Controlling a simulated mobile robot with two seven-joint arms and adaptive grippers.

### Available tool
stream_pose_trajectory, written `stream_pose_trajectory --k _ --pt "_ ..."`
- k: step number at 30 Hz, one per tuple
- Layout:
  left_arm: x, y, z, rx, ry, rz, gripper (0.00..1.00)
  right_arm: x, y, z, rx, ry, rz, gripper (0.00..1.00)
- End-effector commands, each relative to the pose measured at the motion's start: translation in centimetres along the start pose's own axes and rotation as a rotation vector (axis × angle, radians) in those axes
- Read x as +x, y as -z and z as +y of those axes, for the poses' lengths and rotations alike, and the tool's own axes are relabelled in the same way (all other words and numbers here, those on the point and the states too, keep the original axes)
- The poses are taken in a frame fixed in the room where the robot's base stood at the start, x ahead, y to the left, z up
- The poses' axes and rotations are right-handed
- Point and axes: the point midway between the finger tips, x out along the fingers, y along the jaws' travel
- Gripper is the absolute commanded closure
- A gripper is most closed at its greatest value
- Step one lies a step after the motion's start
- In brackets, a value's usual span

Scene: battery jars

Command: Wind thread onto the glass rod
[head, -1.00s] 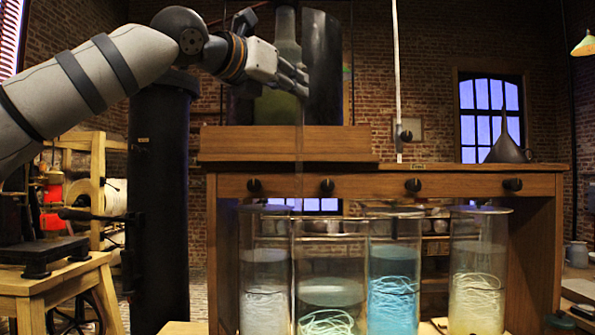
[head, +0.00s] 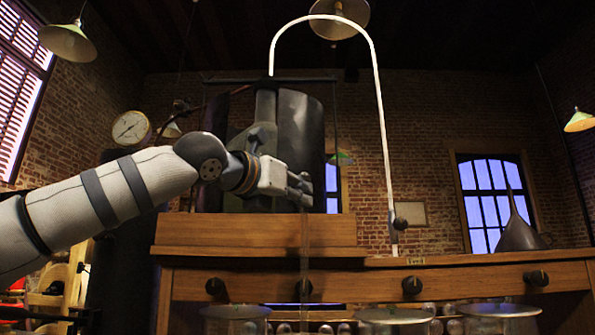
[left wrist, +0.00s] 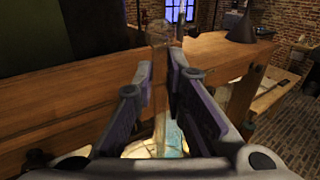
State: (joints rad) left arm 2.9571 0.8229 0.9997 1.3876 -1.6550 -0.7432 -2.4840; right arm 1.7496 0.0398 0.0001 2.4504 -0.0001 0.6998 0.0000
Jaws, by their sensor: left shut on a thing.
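My left gripper (head: 304,193) is shut on a thin clear upright rod, the glass rod (head: 304,245), and holds it in front of the wooden bench. In the left wrist view the rod (left wrist: 160,95) stands between the two fingers and runs down out of sight. Several glass jars (head: 396,316) show only their rims along the bottom edge of the head view. Their contents are cut off there. Pale and bluish jar tops (left wrist: 172,135) show below the fingers in the left wrist view, partly hidden; I cannot make out thread. My right gripper is not in view.
A wooden bench (head: 460,280) with dark knobs spans the right side. A raised wooden box (head: 240,232) bears dark cylinders (head: 300,140) close behind my gripper. A tall white bent tube (head: 378,90) rises behind, and a dark funnel (head: 518,233) stands at right.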

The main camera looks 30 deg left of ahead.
Motion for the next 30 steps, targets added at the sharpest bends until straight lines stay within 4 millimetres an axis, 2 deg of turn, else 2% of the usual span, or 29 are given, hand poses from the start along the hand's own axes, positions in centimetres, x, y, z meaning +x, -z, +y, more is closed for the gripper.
stream_pose_trajectory --k 19,30 --pt "0.0 11.9 -0.1 0.001 0.003 0.000 1.00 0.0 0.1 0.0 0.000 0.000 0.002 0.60" --pt "0.3 19.1 0.0 -0.001 0.002 0.008 1.00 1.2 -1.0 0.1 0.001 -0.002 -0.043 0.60"
